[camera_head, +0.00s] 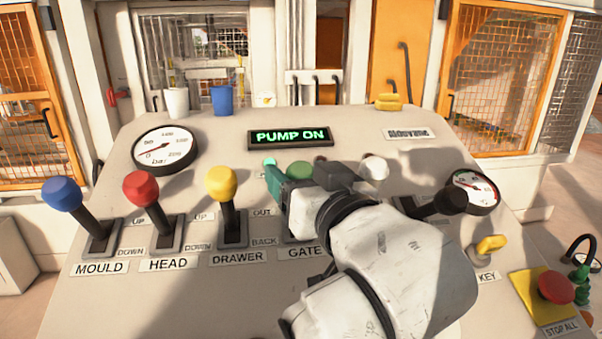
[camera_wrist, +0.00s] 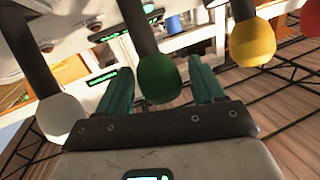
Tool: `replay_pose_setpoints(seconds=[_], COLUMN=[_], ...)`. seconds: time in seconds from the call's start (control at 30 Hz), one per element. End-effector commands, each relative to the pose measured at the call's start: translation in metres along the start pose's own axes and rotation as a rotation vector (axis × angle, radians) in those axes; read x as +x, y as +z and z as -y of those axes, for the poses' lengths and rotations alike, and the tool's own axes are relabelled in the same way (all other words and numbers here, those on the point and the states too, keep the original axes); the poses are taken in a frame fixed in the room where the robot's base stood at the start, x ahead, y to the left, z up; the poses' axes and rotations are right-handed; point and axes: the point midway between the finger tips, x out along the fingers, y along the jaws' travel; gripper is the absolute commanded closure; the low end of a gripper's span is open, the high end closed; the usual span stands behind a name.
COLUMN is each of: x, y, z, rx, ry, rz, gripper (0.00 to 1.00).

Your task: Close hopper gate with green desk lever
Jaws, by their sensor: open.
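The green lever knob (camera_head: 299,171) shows just behind my gripper in the head view, above the GATE label (camera_head: 305,252). Its shaft and slot are mostly hidden by my arm. In the wrist view the green knob (camera_wrist: 159,80) sits between the two teal fingers, with a gap on each side. My gripper (camera_wrist: 161,68) is open around it, and no grip shows. In the head view my gripper (camera_head: 276,182) is seen from behind, with one teal finger clear to the left of the knob. The hopper gate itself cannot be made out.
The yellow DRAWER lever (camera_head: 221,184) stands close to the left, then the red HEAD lever (camera_head: 141,188) and blue MOULD lever (camera_head: 62,194). A white knob (camera_head: 374,168) is to the right. A red stop button (camera_head: 556,286) is at lower right. The display (camera_head: 290,137) reads PUMP ON.

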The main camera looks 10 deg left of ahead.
Motion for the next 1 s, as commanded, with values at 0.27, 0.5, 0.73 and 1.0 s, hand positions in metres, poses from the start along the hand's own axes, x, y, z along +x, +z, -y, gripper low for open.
replay_pose_setpoints(seconds=[0.27,0.5,0.73,1.0], x=[-0.0001,-0.0003,-0.0003,-0.0004], y=[0.0001,0.0001,0.0002,0.0002], z=[0.0001,0.0000,-0.0001,-0.0003], rx=[0.000,0.000,0.000,0.000], ry=[0.000,0.000,0.000,0.001], rz=[0.000,0.000,0.000,0.000], gripper=[0.40,0.63,0.85,1.00])
